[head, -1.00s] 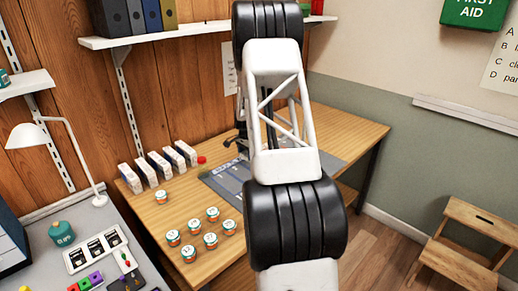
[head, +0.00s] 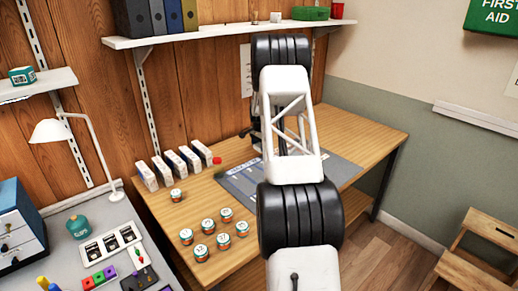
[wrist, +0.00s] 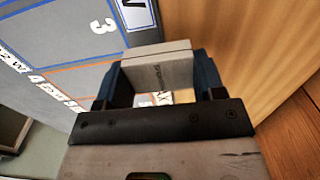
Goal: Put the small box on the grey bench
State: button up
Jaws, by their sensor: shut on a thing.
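A small pale box (wrist: 158,72) is held between the blue fingers of my gripper (wrist: 160,82) in the wrist view. The gripper is shut on it, over the wooden desk and the edge of a grey numbered mat (wrist: 62,50). I cannot tell whether the box touches the surface below. In the head view my arm hides the box and most of the gripper. The grey bench (head: 58,252) is at the lower left of the head view.
The bench carries a white lamp (head: 50,131), a teal pot (head: 78,227), a white tray (head: 92,250), coloured blocks and blue drawers (head: 20,220). The wooden desk (head: 270,270) holds several upright boxes (head: 165,168) and several small jars (head: 207,226). A wooden step stool (head: 480,250) stands right.

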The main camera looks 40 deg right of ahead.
jog(key=shift+w+d+f, duration=0.1)
jog(key=shift+w+d, duration=0.55)
jog(key=shift+w, duration=0.3)
jog(key=shift+w+d+f, duration=0.1)
jog(key=shift+w+d, duration=0.55)
jog(key=shift+w, duration=0.25)
jog(key=shift+f, duration=1.75)
jog(key=shift+f, duration=0.15)
jog(key=o, duration=0.9)
jog(key=shift+r, duration=6.15)
